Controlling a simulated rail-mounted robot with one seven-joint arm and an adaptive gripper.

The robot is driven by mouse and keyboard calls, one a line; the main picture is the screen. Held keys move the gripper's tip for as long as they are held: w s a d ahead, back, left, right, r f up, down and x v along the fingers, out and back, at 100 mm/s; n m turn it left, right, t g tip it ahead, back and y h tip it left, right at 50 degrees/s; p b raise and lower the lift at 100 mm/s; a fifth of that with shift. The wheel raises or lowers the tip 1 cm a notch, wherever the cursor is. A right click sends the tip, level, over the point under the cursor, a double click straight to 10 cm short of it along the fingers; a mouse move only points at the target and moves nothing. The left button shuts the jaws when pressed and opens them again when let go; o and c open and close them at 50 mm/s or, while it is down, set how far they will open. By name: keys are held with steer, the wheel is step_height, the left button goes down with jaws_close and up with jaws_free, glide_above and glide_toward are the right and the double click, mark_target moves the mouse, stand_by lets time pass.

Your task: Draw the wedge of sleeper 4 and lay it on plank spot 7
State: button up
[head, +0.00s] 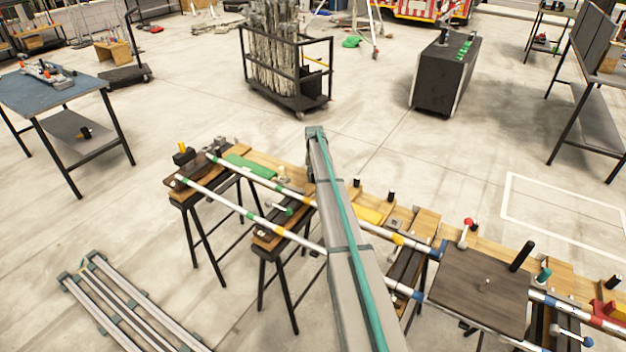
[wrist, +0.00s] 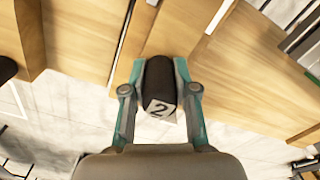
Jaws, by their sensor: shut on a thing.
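In the wrist view my gripper (wrist: 160,72) has its two teal fingers closed on the sides of a black block (wrist: 161,82) with a white tag marked 2. A pale wooden plank (wrist: 90,45) lies beneath it; I cannot tell whether the block touches it. In the head view my arm hides the gripper. The long plank (head: 262,157) runs across the trestles behind two banded rails. Dark sleepers (head: 283,232) lie across the trestle tops. Which sleeper is 4 and which plank spot is 7 cannot be read.
A dark square board (head: 480,285) with an upright black handle covers the rails at right. Several black pegs (head: 392,197) and a red-topped lever (head: 466,230) stand along the plank. A black cart (head: 285,75) stands behind on open floor.

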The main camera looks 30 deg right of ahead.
steer(key=shift+w+d, duration=0.65)
steer(key=shift+d, duration=0.4)
steer(key=shift+w+d, duration=0.7)
steer(key=shift+d, duration=0.4)
steer(key=shift+w+d, duration=0.65)
steer(key=shift+d, duration=0.4)
steer(key=shift+r, duration=0.15)
step_height(320, 180, up, 7)
steer(key=p, duration=0.1)
steer(key=shift+p, duration=0.3)
